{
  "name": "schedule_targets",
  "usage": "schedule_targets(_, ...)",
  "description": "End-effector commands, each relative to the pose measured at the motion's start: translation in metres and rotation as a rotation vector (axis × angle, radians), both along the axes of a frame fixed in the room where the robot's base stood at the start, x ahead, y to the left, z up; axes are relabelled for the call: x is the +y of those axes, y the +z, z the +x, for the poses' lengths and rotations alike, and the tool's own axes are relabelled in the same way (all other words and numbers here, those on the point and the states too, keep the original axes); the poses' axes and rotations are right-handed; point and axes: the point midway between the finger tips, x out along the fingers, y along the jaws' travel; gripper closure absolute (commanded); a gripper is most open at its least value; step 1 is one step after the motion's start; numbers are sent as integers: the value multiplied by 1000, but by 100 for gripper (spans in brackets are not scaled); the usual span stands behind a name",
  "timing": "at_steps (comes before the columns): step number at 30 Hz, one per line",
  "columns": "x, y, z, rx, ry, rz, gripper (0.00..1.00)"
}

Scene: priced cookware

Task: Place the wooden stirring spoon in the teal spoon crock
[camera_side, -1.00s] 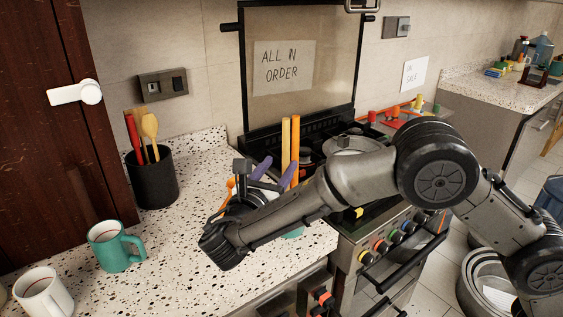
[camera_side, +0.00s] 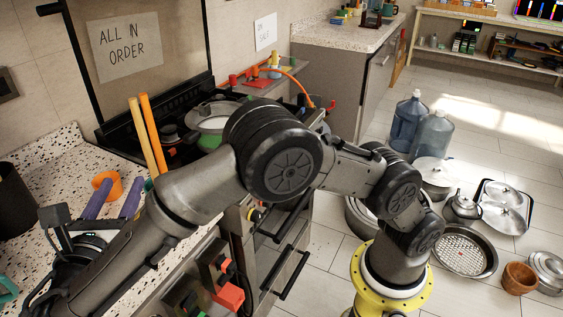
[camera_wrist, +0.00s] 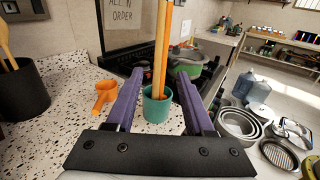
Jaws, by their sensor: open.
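The teal spoon crock (camera_wrist: 157,109) stands upright on the speckled counter, just beyond my gripper in the wrist view. Two long sticks (camera_wrist: 162,48), one tan and one orange, stand in it; they also show in the side view (camera_side: 147,140), with plain upper ends. I cannot tell whether either is the wooden stirring spoon. Light wooden utensils (camera_wrist: 4,40) stand in a black crock (camera_wrist: 20,92) at the left edge. My gripper (camera_wrist: 160,78) is open and empty, its purple fingers apart, with the teal crock seen between them. It also shows in the side view (camera_side: 122,186).
An orange cup with a handle (camera_wrist: 104,96) sits on the counter left of the teal crock. The stove with a pot (camera_side: 213,115) is behind to the right. A teal mug (camera_side: 6,290) is at the lower left edge. Pans and water bottles stand on the floor.

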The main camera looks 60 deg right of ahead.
Motion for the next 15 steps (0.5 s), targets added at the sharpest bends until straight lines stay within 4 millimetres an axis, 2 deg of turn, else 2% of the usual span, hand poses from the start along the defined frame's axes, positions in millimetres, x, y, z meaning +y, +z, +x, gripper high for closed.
schedule_targets(2, -23, 8, 1, -1, -37, 64, 47)
schedule_targets(4, -54, 15, -1, 0, -89, 162, 47)
schedule_targets(7, -111, 23, -14, -16, -197, 358, 47)
schedule_targets(9, -150, 25, -31, -45, -284, 513, 47)
schedule_targets(12, -194, 23, -63, -109, -413, 734, 47)
schedule_targets(15, -227, 20, -100, -202, -546, 955, 47)
